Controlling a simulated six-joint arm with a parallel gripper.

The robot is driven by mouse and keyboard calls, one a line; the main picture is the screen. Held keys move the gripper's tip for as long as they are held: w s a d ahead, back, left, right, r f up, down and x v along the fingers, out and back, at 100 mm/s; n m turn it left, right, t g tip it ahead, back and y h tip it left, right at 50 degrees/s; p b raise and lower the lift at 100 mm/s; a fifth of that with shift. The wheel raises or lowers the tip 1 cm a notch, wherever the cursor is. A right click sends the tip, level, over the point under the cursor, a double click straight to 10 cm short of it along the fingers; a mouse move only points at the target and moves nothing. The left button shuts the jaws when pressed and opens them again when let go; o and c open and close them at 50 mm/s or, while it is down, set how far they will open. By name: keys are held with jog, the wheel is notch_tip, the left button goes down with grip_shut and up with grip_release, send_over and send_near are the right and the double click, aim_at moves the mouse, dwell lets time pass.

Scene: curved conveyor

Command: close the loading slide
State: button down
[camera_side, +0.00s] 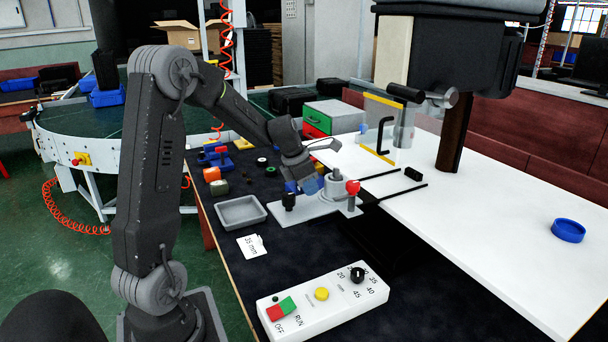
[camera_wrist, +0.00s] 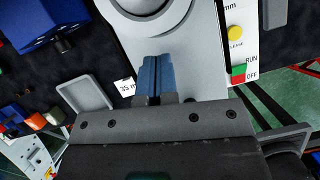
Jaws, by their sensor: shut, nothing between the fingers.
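The loading slide is a light grey plate (camera_side: 302,211) with a round fixture on it, lying at the dark bench's edge beside the white table. In the wrist view, the fingers (camera_wrist: 156,75) lie over the slide plate (camera_wrist: 195,70), just below the round fixture (camera_wrist: 145,4). I cannot tell whether they touch it.
A grey tray (camera_side: 240,212) and a "35 mm" card (camera_side: 252,246) lie left of the slide. A white control box (camera_side: 322,297) is in front. Dark rods (camera_side: 402,192) extend right of the slide. A black press head (camera_side: 450,60) overhangs the white table (camera_side: 500,230), which holds a blue ring (camera_side: 568,230).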

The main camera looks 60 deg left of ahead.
jog(key=shift+w+f, duration=0.15)
jog(key=shift+f, duration=0.4)
jog(key=w, duration=0.9)
jog(key=shift+w, duration=0.1)
